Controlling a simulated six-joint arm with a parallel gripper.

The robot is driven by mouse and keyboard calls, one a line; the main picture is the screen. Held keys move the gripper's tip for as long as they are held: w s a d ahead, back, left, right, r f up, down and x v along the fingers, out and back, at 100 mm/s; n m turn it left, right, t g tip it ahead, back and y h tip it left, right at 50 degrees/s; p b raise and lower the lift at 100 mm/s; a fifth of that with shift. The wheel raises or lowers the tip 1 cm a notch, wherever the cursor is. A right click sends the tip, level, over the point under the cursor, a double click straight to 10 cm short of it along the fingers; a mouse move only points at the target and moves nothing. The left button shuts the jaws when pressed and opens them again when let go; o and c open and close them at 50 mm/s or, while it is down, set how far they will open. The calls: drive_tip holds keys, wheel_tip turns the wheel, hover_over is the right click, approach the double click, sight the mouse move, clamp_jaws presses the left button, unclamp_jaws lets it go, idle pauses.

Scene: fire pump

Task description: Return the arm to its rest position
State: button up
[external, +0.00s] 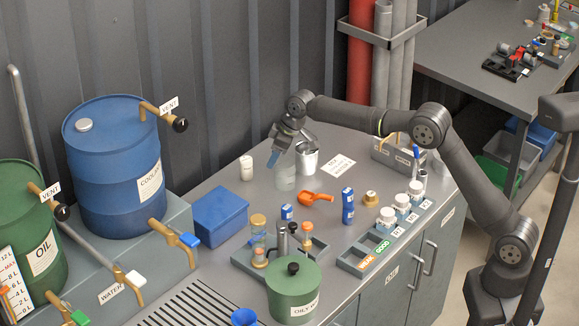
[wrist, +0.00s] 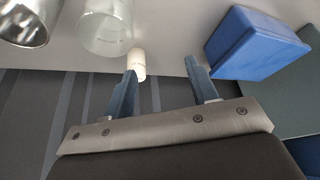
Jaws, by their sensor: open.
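My arm reaches across the grey bench (external: 335,252) from its base at the right. My gripper (external: 272,158) is above the back of the bench, tilted downward, close to a clear glass jar (external: 285,178) and a metal cup (external: 307,160). In the wrist view my gripper (wrist: 161,68) has its two blue-grey fingers apart with nothing held between them. A small white bottle (wrist: 137,62) shows beyond the left finger there. The glass jar (wrist: 104,30) and the metal cup (wrist: 24,22) are to the left in that view.
A blue box (external: 220,217) and a blue coolant drum (external: 115,165) stand left of my gripper. An orange scoop (external: 316,198), blue cans (external: 348,206) and a green oily-waste can (external: 293,292) are on the bench. Vertical pipes (external: 381,70) rise behind my arm.

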drive_tip(key=shift+s+a+f, duration=0.1)
drive_tip(key=shift+a+f, duration=0.2)
drive_tip(key=shift+a, duration=0.3)
drive_tip(key=shift+s+a+f, duration=0.1)
drive_tip(key=shift+a+f, duration=0.25)
drive_tip(key=shift+a, duration=0.3)
drive_tip(key=shift+s+a+f, duration=0.1)
drive_tip(key=shift+a+f, duration=0.2)
drive_tip(key=shift+a, duration=0.3)
drive_tip(key=shift+o, duration=0.5)
